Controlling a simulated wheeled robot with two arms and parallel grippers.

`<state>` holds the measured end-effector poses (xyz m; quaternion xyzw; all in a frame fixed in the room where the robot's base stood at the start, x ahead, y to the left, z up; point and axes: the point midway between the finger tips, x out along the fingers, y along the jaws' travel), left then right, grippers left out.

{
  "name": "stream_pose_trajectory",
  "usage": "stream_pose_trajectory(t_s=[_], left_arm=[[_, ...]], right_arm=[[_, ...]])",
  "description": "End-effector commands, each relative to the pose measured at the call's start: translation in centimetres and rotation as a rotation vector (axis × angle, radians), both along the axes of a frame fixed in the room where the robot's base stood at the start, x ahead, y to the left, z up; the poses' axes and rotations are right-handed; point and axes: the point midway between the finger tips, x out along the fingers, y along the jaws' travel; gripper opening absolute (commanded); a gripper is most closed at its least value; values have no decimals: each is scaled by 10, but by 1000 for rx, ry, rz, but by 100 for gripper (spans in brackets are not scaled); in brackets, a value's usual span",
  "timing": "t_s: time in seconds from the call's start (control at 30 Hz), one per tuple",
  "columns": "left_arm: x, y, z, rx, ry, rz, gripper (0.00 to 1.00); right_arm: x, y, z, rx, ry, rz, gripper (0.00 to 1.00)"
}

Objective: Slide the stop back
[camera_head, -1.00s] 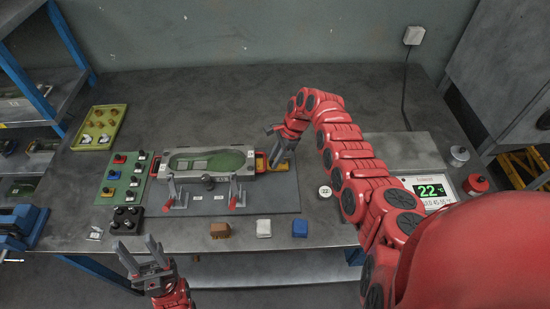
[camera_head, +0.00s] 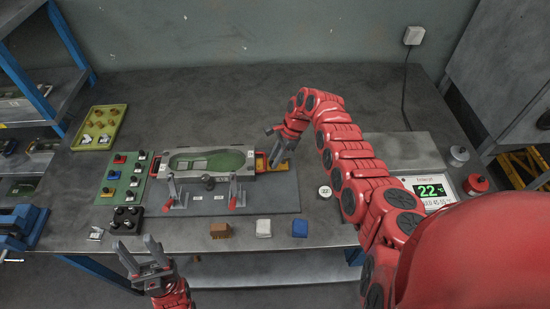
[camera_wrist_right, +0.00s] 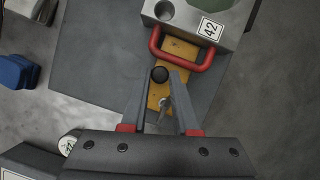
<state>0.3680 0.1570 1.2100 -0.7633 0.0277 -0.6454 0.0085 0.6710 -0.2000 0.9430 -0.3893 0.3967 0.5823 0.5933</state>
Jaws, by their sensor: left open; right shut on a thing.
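The stop looks like a yellow slide (camera_wrist_right: 155,96) with a black knob (camera_wrist_right: 159,74), at the right end of the grey sole mould (camera_head: 180,177). My right gripper (camera_wrist_right: 159,78) is over the slide, with its fingertips shut on the black knob. In the head view the right gripper (camera_head: 277,150) partly covers the slide. The mould's red handle (camera_wrist_right: 187,60) arches over the slide just ahead of the fingers. The mould has a green sole-shaped cavity (camera_head: 228,160). My left gripper (camera_head: 145,255) is open and empty in front of the table's front edge.
Two upright clamps with red handles (camera_head: 233,201) stand before the mould. Brown (camera_head: 220,230), white (camera_head: 263,228) and blue (camera_head: 300,228) blocks lie near the front edge. A green panel (camera_head: 123,190) stands left, a display (camera_head: 430,191) right. The table behind is clear.

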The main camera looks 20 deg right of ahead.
Motion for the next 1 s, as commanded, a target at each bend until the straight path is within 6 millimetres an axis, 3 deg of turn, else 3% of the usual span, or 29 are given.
stream_pose_trajectory(t_s=[0.3,0.53,0.57,0.7,1.0], left_arm=[[0,0,5,0,0,0,50],[0,0,5,0,0,0,50],[0,0,5,0,0,0,50],[0,0,5,0,0,0,50],[0,0,5,0,0,0,50]], right_arm=[[-8,-32,1,0,-3,-1,0],[-8,-34,1,-2,-2,-1,0],[-8,-34,1,-2,-2,-1,31],[-9,-34,0,-2,-1,0,56],[-9,-32,0,0,0,1,59]])
